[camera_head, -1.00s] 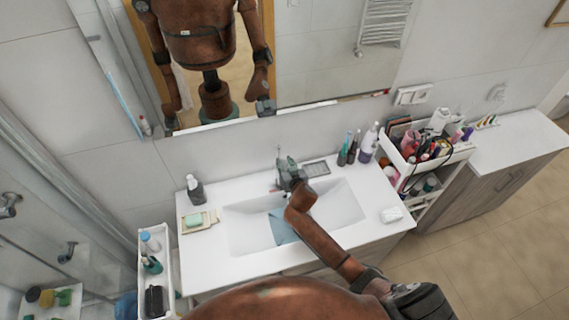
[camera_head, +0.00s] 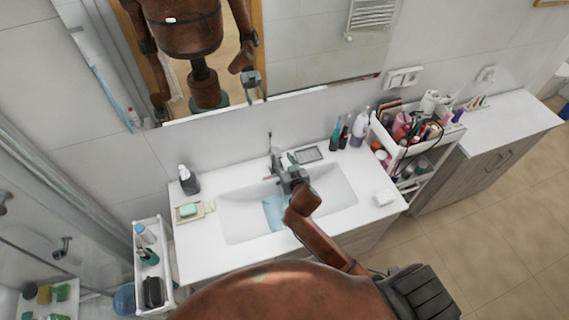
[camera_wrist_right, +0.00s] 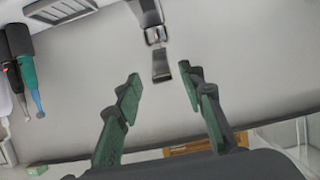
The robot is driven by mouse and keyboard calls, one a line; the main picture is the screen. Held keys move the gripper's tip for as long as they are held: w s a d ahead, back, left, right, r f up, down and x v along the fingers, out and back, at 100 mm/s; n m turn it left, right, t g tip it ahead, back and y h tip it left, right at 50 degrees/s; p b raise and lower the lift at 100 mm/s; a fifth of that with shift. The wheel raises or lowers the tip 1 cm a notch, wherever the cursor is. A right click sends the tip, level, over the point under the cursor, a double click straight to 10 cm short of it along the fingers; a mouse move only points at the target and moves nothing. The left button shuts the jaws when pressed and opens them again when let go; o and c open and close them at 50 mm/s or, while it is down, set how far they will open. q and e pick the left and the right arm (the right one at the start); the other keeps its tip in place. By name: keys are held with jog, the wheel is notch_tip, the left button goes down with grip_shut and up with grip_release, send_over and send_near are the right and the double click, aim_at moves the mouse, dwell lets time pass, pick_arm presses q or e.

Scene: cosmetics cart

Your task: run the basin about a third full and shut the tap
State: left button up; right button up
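The white basin (camera_head: 235,223) is set in the washstand top. A light blue patch (camera_head: 274,211) shows in it, partly behind my right arm; I cannot tell whether it is water or a cloth. The tap (camera_head: 270,143) stands at the basin's back edge and is partly hidden by my right gripper (camera_head: 280,165). In the right wrist view the tap's metal lever (camera_wrist_right: 161,68) lies just beyond and between the fingertips of my right gripper (camera_wrist_right: 163,84). My left gripper is out of view.
Soap on a dish (camera_head: 189,210) and a dark bottle (camera_head: 188,180) stand left of the basin. Several bottles (camera_head: 345,132) stand at the back right, and a small white block (camera_head: 383,198) lies at the right. A loaded cosmetics cart (camera_head: 402,150) stands beside the washstand. The mirror hangs behind.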

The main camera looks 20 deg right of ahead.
jog(key=v, duration=0.2)
jog(key=shift+s+r, duration=0.15)
jog(key=shift+s, duration=0.2)
